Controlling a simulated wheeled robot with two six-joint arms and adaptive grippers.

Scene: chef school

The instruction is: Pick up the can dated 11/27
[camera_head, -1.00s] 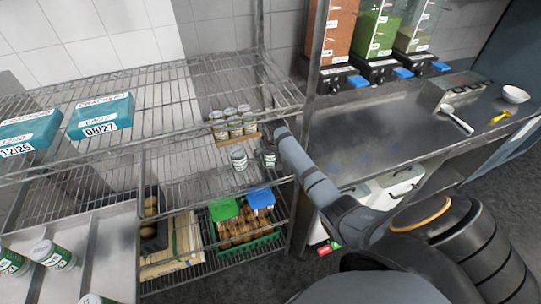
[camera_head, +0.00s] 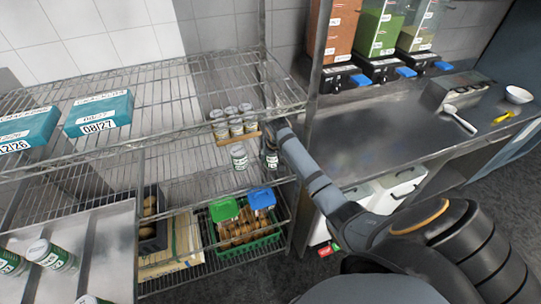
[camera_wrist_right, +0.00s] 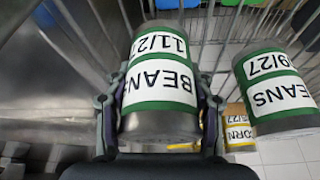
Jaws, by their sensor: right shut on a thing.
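A beans can labelled 11/27 (camera_wrist_right: 160,88) with a green and white label sits between the two fingers of my right gripper (camera_wrist_right: 160,105), which is shut on it. In the head view this can (camera_head: 271,160) shows beside the end of my right arm, at the right end of the middle wire shelf. A second beans can, its date ending 9/27 (camera_wrist_right: 278,92), stands to its right in the wrist view; in the head view a can (camera_head: 240,157) stands to the left of the held one. My left gripper is not in view.
A small group of cans (camera_head: 234,124) stands on a wooden tray just above. Shelf posts and wires surround my right gripper. The middle shelf is clear to the left.

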